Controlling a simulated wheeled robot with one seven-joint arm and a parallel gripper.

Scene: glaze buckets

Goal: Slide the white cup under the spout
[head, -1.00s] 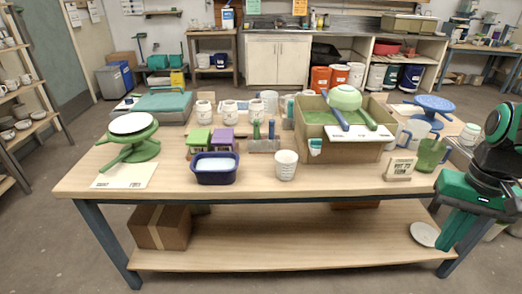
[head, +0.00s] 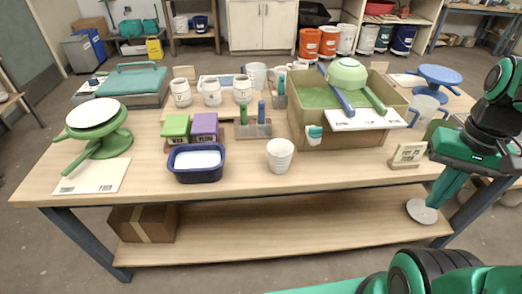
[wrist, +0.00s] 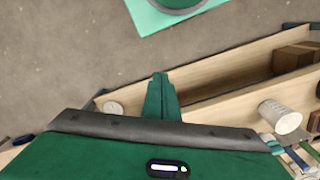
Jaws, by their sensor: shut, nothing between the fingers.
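The white cup (head: 280,155) stands upright near the front edge of the wooden table, a little right of the middle. It also shows at the right of the wrist view (wrist: 280,117), with faint markings on its side. My gripper (head: 432,204) is shut and empty, pointing down at the table's front right corner. In the wrist view its closed fingers (wrist: 160,80) are well apart from the cup. I cannot make out the spout clearly in either view.
A blue tub (head: 196,176) stands left of the cup; a cardboard box (head: 345,135) with a green bowl (head: 348,73) is behind it. A small sign (head: 408,155) stands to the right. A green turntable (head: 95,146) is at far left. Bare table lies around the cup.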

